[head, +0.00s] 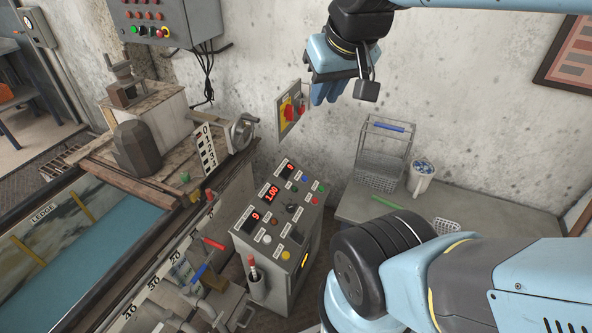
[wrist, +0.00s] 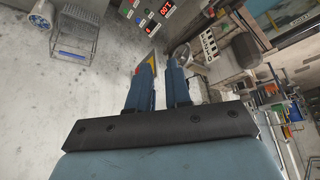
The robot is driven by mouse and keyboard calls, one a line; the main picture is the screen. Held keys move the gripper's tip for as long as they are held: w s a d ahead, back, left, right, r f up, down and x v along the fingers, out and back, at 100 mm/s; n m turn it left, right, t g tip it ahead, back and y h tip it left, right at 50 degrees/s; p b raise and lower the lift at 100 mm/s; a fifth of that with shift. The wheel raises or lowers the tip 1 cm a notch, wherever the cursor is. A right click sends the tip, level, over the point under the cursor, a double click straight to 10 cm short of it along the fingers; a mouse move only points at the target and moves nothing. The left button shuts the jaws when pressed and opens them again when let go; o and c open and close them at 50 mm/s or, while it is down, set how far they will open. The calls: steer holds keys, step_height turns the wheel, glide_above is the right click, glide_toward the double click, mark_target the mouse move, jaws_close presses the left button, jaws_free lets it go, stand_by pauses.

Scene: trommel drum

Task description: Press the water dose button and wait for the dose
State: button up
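The grey control pedestal (head: 278,225) stands at the centre of the head view. Its sloped top carries red number displays, one reading 1.00 (head: 272,193), and several coloured buttons, among them a blue button (head: 304,178). The labels are too small to read, so I cannot tell which button is the water dose. The panel also shows at the top of the wrist view (wrist: 150,10). My gripper (head: 328,92) is up by the wall, above and apart from the pedestal. In the wrist view its two blue fingers stand slightly apart with nothing between them.
A yellow plate with a red switch (head: 291,108) is on the wall below my gripper. A wire basket (head: 384,155) and a white cup (head: 421,178) stand on the bench at right. Left are a ledge, a blue channel (head: 90,262) and a wall control box (head: 165,20).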

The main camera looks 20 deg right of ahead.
jaws_close()
stand_by(1.2)
